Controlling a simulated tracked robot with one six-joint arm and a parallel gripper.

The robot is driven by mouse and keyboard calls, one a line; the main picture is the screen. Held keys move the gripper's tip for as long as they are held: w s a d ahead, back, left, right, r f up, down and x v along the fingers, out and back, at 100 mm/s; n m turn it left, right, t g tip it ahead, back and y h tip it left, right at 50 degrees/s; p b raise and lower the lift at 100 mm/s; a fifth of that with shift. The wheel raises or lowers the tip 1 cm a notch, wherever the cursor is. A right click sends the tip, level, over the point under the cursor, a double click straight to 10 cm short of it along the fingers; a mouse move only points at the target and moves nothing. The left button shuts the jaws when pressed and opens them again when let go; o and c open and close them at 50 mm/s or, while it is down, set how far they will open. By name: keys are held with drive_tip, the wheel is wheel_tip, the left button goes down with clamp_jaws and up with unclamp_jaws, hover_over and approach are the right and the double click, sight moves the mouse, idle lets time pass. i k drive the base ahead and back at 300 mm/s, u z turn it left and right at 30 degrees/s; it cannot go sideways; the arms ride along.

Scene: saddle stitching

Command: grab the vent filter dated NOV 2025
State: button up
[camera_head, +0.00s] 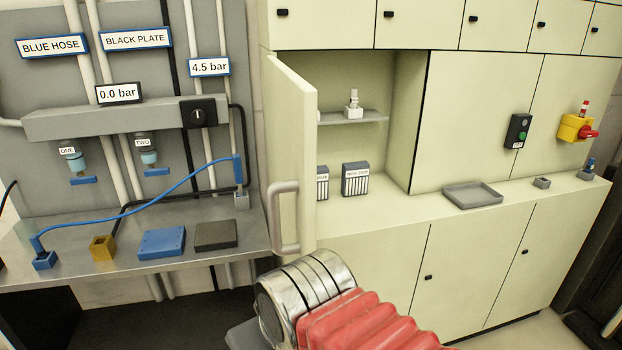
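Two grey, slotted vent filters stand in the open cabinet bay. The right one (355,179) is fully visible, and its small label appears to begin with NOV, but I cannot read the year surely. The left one (322,183) is partly hidden behind the open door, and only the end of its label shows. My arm's red bellows and shiny metal section are at the bottom middle, in front of the lower cabinets and apart from the filters. My gripper's fingers are not in view.
The open cabinet door (292,150) with its handle (284,215) stands left of the filters. A shelf (370,117) with a pale fitting (353,104) is above them. A grey tray (472,196) lies right on the counter. Counter space before the filters is clear.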

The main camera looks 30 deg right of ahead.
sight(355, 176)
drive_tip(key=u, duration=0.9)
drive_tip(key=k, duration=1.15)
drive_tip(key=z, duration=1.4)
drive_tip(key=i, duration=0.5)
drive_tip(key=z, duration=0.15)
